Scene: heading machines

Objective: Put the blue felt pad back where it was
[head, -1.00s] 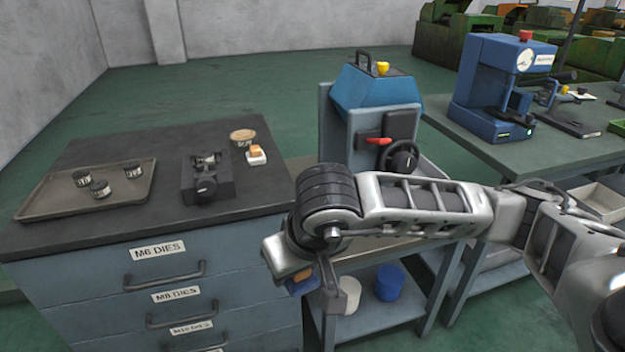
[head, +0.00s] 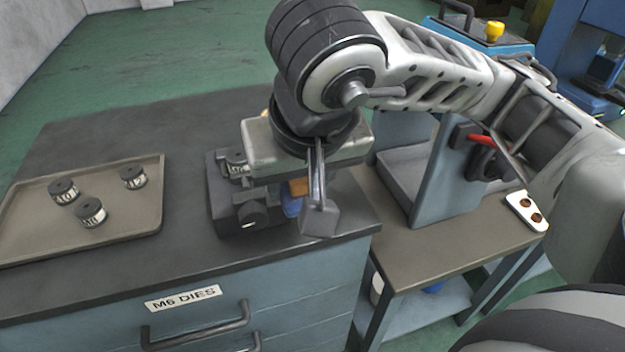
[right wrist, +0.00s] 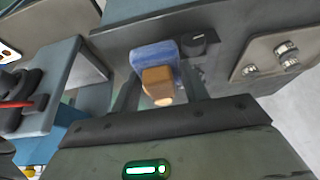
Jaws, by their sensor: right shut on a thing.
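The blue felt pad (head: 291,207) has an orange-brown grip block on it. My right gripper (head: 303,208) is shut on the pad by this block, over the right front part of the dark bench top. In the right wrist view, the pad (right wrist: 153,54) and block stand between the two fingers (right wrist: 160,92). In the head view, the gripper body hides much of the pad, and I cannot tell whether the pad touches the bench. My left gripper is not in view.
A dark die holder (head: 252,214) with a knob stands just left of the pad, partly hidden by my gripper. A tray (head: 140,222) with several round dies lies at the left. A lower side table (head: 425,240) is at the right, with a white two-hole plate (head: 527,211).

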